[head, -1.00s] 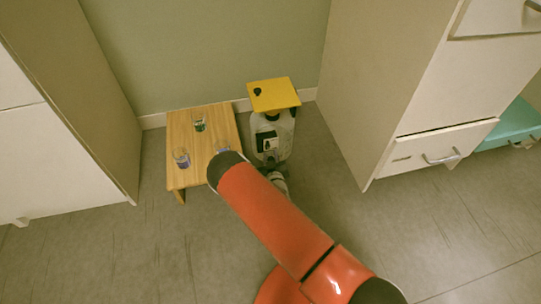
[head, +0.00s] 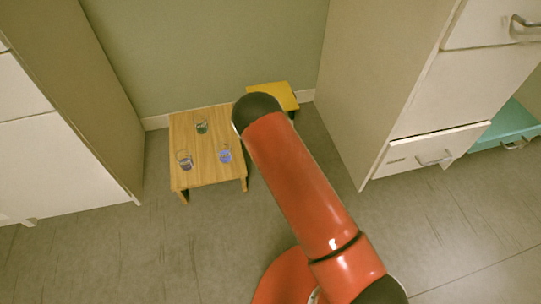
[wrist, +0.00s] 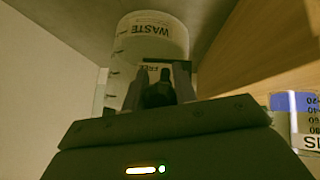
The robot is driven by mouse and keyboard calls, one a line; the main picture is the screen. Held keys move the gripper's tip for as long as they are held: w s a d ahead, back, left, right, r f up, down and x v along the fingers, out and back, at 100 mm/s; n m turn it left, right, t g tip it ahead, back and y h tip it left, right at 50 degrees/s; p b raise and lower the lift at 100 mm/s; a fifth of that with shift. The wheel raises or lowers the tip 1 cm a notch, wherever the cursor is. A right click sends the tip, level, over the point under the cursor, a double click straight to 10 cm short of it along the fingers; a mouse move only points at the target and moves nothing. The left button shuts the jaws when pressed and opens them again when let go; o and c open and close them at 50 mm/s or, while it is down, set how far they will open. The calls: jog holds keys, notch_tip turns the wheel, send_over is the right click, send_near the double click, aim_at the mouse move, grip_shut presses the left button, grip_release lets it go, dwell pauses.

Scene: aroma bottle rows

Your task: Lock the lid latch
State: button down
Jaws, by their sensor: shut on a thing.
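In the wrist view my gripper (wrist: 158,84) is shut on a small dark object (wrist: 160,93) between its fingers; I cannot tell what it is. Directly beyond the fingers is a pale, round container (wrist: 150,45) with the word WASTE upside down in the picture. The fingers overlap its lower label, and I cannot tell whether they touch it. I cannot make out a lid latch in any view. In the head view my arm hides the gripper and this container.
A low wooden table (head: 212,174) carries a green beaker (head: 201,127) and two purplish beakers, one left (head: 185,161), one right (head: 224,155). A yellow stool (head: 289,92) is partly behind my arm. Cabinets stand left (head: 62,150) and right (head: 395,80). A graduated beaker (wrist: 296,120) is at the wrist view's right.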

jog(key=shift+r+g, duration=0.1)
jog(key=shift+g, duration=0.2)
jog(key=c, duration=1.1)
grip_release()
jog(key=v, duration=0.7)
jog(key=shift+s+r+p, duration=0.25)
jog(key=shift+r+p, duration=0.05)
jog(key=shift+p, duration=0.1)
